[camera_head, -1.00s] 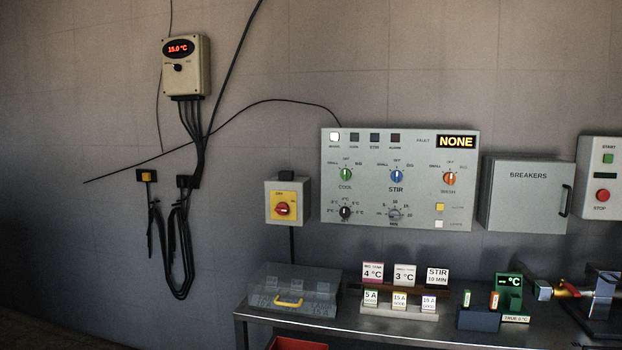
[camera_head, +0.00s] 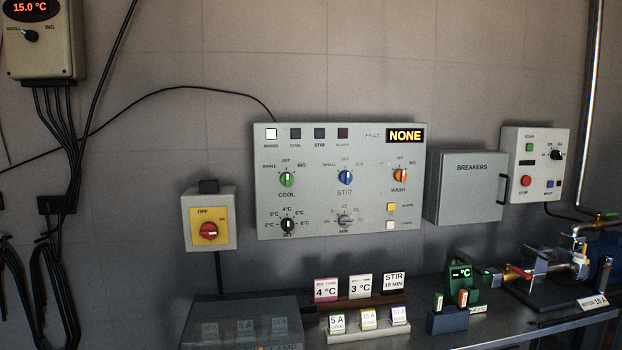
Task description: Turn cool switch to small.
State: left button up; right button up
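The green cool switch (camera_head: 286,179) is a round knob at the left of the grey control panel (camera_head: 375,215). Its marks read SMALL at left, OFF at top and BIG at right. Its white pointer looks upright, toward OFF. The blue stir knob (camera_head: 346,177) and the orange wash knob (camera_head: 400,175) sit to its right. The black set dial (camera_head: 287,225) is below it. Neither of my grippers shows in the view.
A red rotary switch on a yellow plate (camera_head: 208,231) is left of the panel. The breakers box (camera_head: 466,188) is to the right. Cables hang at left.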

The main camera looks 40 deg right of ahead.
aim_at(286, 179)
jog(key=i+j+z, duration=0.75)
jog(key=k+l, duration=0.1)
